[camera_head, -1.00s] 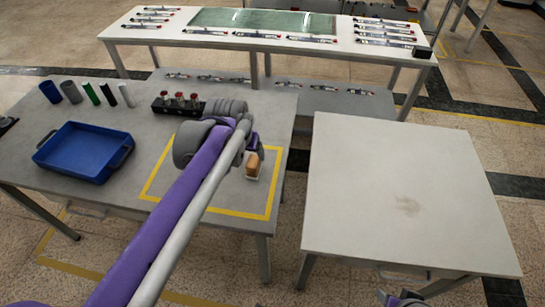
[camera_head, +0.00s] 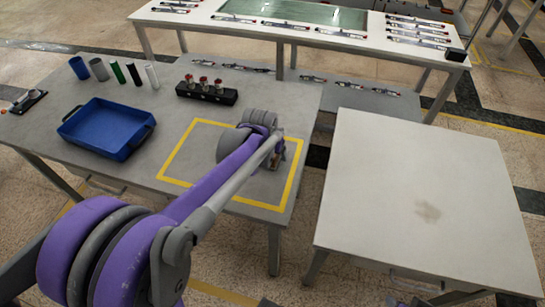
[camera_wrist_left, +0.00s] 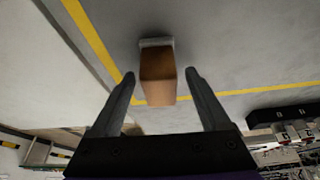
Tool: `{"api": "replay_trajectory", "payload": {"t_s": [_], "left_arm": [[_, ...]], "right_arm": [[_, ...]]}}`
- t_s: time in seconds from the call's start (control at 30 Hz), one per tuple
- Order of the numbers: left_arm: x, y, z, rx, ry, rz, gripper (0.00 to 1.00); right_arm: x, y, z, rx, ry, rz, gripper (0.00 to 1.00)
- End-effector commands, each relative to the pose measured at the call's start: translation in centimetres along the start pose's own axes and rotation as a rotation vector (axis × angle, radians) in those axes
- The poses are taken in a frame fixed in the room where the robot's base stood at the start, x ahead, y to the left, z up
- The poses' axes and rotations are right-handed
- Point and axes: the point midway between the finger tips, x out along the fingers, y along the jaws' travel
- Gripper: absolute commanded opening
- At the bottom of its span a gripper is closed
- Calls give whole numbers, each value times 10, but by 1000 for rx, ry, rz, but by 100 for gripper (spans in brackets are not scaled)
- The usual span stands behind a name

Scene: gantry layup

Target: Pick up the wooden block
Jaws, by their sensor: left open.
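The wooden block (camera_wrist_left: 158,75) is brown and stands on a small pale base (camera_wrist_left: 156,43) on the grey table in the left wrist view. My left gripper (camera_wrist_left: 160,76) is open, with one finger on each side of the block in that view. A gap shows beside each finger, and I see no contact. In the head view my left arm reaches over the yellow-outlined square (camera_head: 288,190), and its wrist hides most of the block. My right gripper cannot be made out.
A blue tray (camera_head: 72,127), several upright tubes (camera_head: 115,72) and a black holder with red-topped parts (camera_head: 222,96) stand on the same grey table. A bare pale table (camera_head: 425,170) is at right. A long white table (camera_head: 390,50) stands behind.

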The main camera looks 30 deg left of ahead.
Motion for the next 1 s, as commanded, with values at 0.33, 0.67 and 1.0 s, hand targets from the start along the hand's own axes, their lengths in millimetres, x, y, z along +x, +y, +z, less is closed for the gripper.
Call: {"api": "replay_trajectory", "payload": {"t_s": [0.33, 0.67, 1.0], "left_arm": [[1, 0, 0, 0, 0, 0, 58], [0, 0, 0, 0, 0, 0, 0], [-3, 0, -2, 0, 0, 0, 0]], "right_arm": [[0, 0, 0, 0, 0, 0, 50], [0, 0, 0, 0, 0, 0, 50], [-1, 0, 0, 0, 0, 0, 50]]}}
